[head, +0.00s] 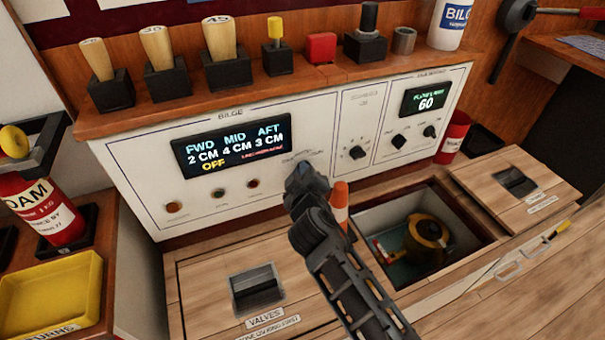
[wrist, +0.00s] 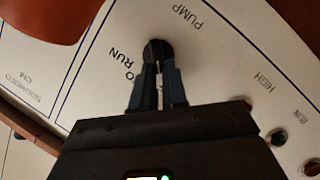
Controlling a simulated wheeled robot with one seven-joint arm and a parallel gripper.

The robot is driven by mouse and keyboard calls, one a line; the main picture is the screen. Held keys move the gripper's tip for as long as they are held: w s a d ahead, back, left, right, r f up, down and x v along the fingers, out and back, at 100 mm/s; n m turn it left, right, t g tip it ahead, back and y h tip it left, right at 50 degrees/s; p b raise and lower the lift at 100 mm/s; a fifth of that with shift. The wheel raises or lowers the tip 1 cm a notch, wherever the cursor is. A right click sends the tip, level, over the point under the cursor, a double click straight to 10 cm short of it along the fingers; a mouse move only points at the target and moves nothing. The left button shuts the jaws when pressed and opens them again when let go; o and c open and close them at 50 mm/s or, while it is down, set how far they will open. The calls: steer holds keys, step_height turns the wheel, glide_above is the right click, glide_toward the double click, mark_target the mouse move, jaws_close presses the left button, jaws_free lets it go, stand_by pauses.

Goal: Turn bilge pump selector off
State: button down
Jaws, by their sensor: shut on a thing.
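The bilge panel (head: 140,185) is a white upright face with a dark display (head: 232,146). The display reads FWD 2 CM, MID 4 CM, AFT 3 CM, with OFF in yellow below. My gripper (head: 303,172) reaches up to the panel's right part and hides the selector in the head view. In the wrist view, the pump selector (wrist: 158,47) is a small black knob below the word PUMP, with RUN lettered beside it. My gripper's two fingers (wrist: 158,78) are shut on this knob. Its pointer direction is hidden by the fingers.
Small indicator lamps (head: 252,184) line the panel's lower edge. Other knobs (head: 357,153) sit to the right. An orange-and-white cone (head: 340,205) stands close beside my arm. An open hatch (head: 470,262) holds a yellow-and-black pump (head: 428,236). A shelf above carries several plugs.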

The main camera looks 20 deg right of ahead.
steer(key=c, duration=1.2)
jaws_free()
steer(key=shift+o, duration=0.2)
steer(key=v, duration=0.7)
steer(key=shift+s+p, duration=0.35)
steer(key=shift+p, duration=0.05)
steer(key=shift+a+r, duration=0.1)
